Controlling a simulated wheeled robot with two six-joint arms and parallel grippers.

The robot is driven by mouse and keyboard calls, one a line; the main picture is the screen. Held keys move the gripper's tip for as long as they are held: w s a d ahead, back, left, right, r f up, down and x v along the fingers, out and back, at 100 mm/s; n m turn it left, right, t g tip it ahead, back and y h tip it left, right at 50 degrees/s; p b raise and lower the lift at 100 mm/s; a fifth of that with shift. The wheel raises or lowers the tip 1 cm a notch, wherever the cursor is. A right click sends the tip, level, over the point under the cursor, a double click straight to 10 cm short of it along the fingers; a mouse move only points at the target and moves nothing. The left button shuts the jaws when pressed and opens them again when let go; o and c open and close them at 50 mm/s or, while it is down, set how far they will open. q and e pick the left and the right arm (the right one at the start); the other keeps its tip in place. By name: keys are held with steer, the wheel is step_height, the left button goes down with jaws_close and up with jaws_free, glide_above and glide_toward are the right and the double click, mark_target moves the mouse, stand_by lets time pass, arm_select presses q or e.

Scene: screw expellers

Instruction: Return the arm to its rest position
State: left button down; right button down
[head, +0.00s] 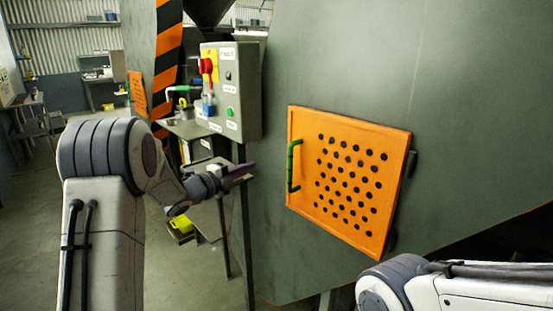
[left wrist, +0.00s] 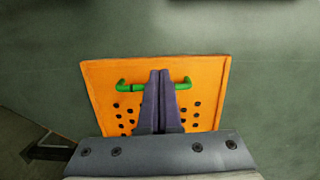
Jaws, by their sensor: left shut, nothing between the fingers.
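My left arm (head: 105,165) comes in from the left and is bent, with its gripper (head: 246,170) stretched toward the grey machine. The gripper's dark fingers are pressed together and empty; they also show in the left wrist view (left wrist: 157,78). There they overlap the middle of a green handle (left wrist: 183,85) on an orange perforated door (left wrist: 215,72). In the head view the fingertips end left of the green handle (head: 291,166), with a visible gap. The orange door (head: 350,178) appears to lie against the machine wall. My right arm (head: 480,285) shows at bottom right; its gripper is out of view.
A grey control box (head: 240,95) with a red emergency button (head: 206,66) stands on posts just behind and above my left gripper. The machine's grey wall (head: 440,60) fills the right side. A workbench (head: 105,85) stands far left; open floor (head: 30,225) lies left of my arm.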

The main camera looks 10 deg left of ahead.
arm_select(q)
steer(key=s+d+r+n+g+y+p, duration=0.1)
steer(key=s+d+n+g+y+p, duration=0.45)
steer(key=s+d+n, duration=0.7)
steer(key=s+d+f+n+g+y+p, duration=0.1)
steer(key=s+g, duration=0.4)
steer(key=s, duration=1.1)
steer(key=s+d+f+n+g+y+p, duration=0.1)
steer(key=s+d+n+g+p, duration=0.1)
steer(key=s, duration=1.4)
steer(key=d+g, duration=0.1)
steer(key=g, duration=0.1)
steer(key=shift+s+d+f+n+g, duration=0.2)
steer(key=shift+d+f+n+g, duration=0.15)
steer(key=shift+d+f, duration=0.05)
